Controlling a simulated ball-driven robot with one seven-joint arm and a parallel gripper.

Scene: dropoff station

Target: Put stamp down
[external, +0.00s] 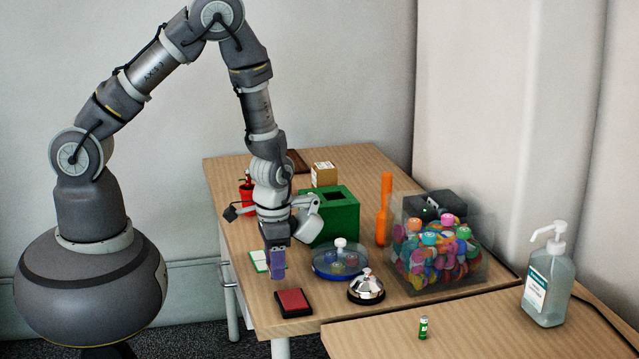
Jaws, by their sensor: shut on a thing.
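My gripper (276,244) points down over the front left of the wooden table. It is shut on a purple stamp (278,264), held upright. The stamp appears to hang above the table, just behind a red ink pad (292,301) in a dark case near the table's front edge. A gap shows between the stamp's lower end and the pad in this view. My fingertips are small and partly hidden by the wrist. A green-and-white card (259,261) lies just behind and left of the stamp.
Right of the stamp are a round blue tray (315,268) and a silver bell (366,288).

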